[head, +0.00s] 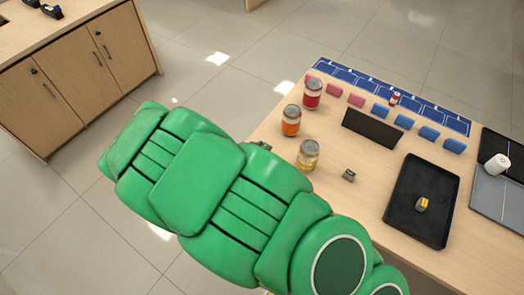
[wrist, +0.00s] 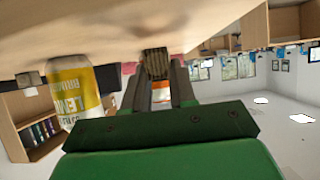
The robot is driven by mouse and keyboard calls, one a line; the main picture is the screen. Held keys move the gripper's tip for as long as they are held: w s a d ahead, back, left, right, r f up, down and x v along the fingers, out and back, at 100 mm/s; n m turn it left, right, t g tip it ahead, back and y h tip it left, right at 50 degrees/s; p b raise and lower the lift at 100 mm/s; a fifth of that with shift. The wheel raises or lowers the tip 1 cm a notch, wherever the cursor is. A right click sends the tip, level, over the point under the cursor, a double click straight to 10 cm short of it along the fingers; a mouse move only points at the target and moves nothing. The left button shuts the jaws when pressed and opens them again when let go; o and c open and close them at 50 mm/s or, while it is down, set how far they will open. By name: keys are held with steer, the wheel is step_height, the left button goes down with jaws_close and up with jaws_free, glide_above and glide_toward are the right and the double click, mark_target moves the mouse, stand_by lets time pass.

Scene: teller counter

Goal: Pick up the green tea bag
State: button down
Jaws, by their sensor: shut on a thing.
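In the wrist view my gripper (wrist: 160,82) is shut on a small dark brown ribbed block (wrist: 154,62), just by the wooden tabletop. Its colour is dull here, and I cannot tell whether it is the green tea bag. I cannot make out a clearly green tea bag anywhere else. In the head view my green arm hides most of the gripper and what it holds; only a small grey bit (head: 262,146) shows past the arm at the table's left edge.
A yellow-labelled lemon jar (head: 308,155) stands near the gripper, also in the wrist view (wrist: 78,92). An orange jar (head: 291,120) and a red jar (head: 312,95) stand behind. A small dark block (head: 349,175), a black stand (head: 372,128) and a black tray (head: 447,208) are to the right.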

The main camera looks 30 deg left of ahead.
steer(key=shift+r, duration=4.1)
